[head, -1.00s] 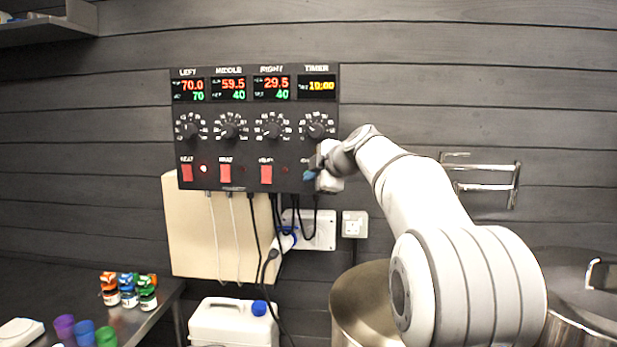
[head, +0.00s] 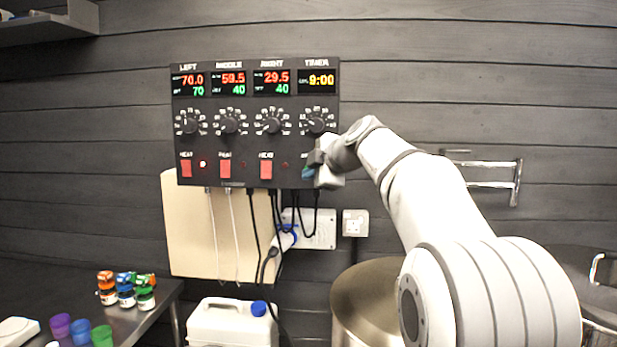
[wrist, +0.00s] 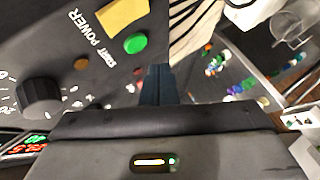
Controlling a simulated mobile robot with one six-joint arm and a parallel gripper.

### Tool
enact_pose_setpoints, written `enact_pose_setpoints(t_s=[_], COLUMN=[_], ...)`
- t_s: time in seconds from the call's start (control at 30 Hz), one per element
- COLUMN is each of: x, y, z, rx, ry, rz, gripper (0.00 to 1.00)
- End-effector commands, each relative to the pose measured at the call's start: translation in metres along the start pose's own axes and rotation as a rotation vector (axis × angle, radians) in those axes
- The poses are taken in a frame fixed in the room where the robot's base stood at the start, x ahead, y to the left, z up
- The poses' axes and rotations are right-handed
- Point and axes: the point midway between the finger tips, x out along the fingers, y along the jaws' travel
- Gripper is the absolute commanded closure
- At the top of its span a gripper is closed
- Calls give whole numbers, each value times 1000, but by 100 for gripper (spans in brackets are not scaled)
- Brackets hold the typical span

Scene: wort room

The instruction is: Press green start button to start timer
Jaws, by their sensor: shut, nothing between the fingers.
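The black control panel (head: 250,150) hangs on the wall, with the timer display (head: 317,81) at its upper right reading 9:00 in yellow. The timer knob (head: 317,121) is below the display. The round green start button (wrist: 135,43) shows in the wrist view beside the "START" lettering. In the head view my gripper covers the place below the timer knob, and the button is hidden. My gripper (wrist: 158,84) is shut and empty, its blue-dark fingertips close to the panel, just below the green button in the wrist view. I cannot tell whether they touch the panel.
Three red heat switches, such as the right one (head: 266,168), line the panel's lower edge. Cables hang below the panel. A steel pot (head: 362,300) stands under my arm. Small bottles (head: 126,296) stand on the left bench.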

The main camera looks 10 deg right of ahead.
Motion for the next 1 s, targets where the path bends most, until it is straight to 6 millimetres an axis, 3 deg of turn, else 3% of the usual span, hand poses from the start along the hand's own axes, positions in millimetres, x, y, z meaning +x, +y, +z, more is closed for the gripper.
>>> enact_pose_setpoints(t_s=[0.4,1.0], x=[-23,-23], y=[-19,-18], z=[-16,-16], rx=[1,1], ry=[0,0], rz=[0,0], gripper=[100,100])
